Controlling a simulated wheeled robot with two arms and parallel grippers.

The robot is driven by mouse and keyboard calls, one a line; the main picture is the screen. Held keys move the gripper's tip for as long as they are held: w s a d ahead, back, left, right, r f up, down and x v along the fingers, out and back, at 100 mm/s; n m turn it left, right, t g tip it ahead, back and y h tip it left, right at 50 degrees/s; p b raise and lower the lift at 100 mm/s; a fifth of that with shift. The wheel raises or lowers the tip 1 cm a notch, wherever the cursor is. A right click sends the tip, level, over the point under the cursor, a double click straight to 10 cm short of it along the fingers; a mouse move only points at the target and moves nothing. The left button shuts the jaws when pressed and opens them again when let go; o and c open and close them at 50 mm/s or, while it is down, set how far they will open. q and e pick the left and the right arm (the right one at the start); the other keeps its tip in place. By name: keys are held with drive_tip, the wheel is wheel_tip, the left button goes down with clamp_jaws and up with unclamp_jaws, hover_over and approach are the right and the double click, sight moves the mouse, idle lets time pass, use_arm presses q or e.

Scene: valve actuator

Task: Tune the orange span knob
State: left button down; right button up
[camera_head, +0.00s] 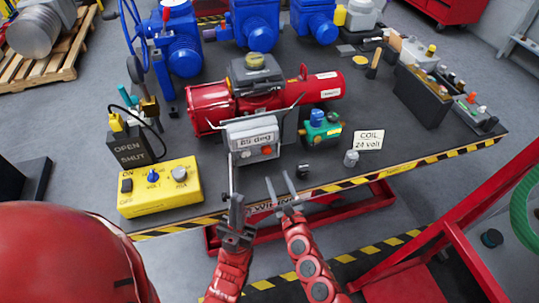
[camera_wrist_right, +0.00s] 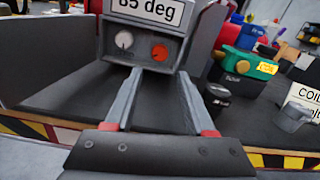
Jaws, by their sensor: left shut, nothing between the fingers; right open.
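The orange span knob (camera_head: 267,150) is on the front of a grey box under an "85 deg" sign (camera_head: 252,137), mounted on the red actuator (camera_head: 325,87). In the right wrist view the orange knob (camera_wrist_right: 159,52) sits right of a white knob (camera_wrist_right: 124,40). My right gripper (camera_head: 279,178) is open and empty in front of the box. In its wrist view the fingers (camera_wrist_right: 157,82) point toward the box, with the orange knob just beyond the gap between their tips. My left gripper (camera_head: 236,197) is shut and empty, below and left of the box.
A yellow control box (camera_head: 160,187) stands on the left of the table. A green and blue solenoid (camera_head: 321,126) is right of the grey box. A small black part (camera_wrist_right: 215,97) and a grey coil (camera_head: 351,158) stand near the front edge.

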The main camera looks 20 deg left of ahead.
sight(267, 152)
drive_tip(key=b+x, duration=0.1)
drive_tip(key=x, duration=0.2)
drive_tip(key=b+x, duration=0.1)
drive_tip(key=x, duration=0.2)
drive_tip(key=b+x, duration=0.1)
drive_tip(key=x, duration=0.2)
drive_tip(key=shift+w+a+f+b, duration=0.2)
drive_tip(key=shift+w+f+b, duration=0.1)
drive_tip(key=shift+b, duration=0.1)
drive_tip(key=shift+w+a+r, duration=0.3)
drive_tip(key=shift+w+a, duration=0.1)
drive_tip(key=shift+w, duration=0.2)
drive_tip(key=shift+c, duration=0.2)
clamp_jaws()
